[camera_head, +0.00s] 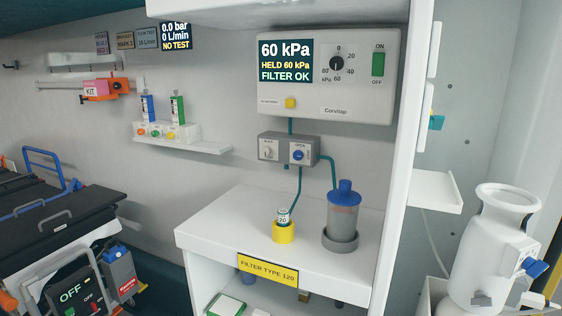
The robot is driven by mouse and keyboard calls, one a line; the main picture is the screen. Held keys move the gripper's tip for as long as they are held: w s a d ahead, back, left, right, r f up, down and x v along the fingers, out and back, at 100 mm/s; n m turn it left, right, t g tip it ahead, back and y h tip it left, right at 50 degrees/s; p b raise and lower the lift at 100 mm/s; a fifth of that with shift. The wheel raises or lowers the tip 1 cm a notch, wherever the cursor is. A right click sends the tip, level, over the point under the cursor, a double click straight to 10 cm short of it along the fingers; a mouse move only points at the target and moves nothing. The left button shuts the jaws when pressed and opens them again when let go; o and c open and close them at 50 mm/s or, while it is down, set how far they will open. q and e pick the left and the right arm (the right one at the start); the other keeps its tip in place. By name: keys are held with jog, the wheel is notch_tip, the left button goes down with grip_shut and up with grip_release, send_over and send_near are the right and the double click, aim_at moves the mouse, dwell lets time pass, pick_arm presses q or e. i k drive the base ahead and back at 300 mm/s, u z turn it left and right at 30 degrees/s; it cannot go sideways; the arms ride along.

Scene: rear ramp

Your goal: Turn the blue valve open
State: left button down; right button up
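A blue round knob (299,155) sits on the right half of a grey valve box (288,150), under a small label that seems to read OPEN. Another blue handle (537,268) is on the front of a white tank (494,250) at the right. I cannot tell from this view whether either blue part is turned open or shut. Neither of my grippers is in view.
The suction panel (370,100) above reads 60 kPa, HELD 60 kPa, FILTER OK. A wall screen (175,36) reads 0.0 bar, NO TEST. A blue-lidded jar (342,215) and a yellow-based filter (283,229) stand on the white shelf (235,218), below the box.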

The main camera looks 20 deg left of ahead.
aim_at(297, 156)
jog(key=u, duration=2.15)
jog(key=i, duration=1.55)
jog(key=z, duration=1.05)
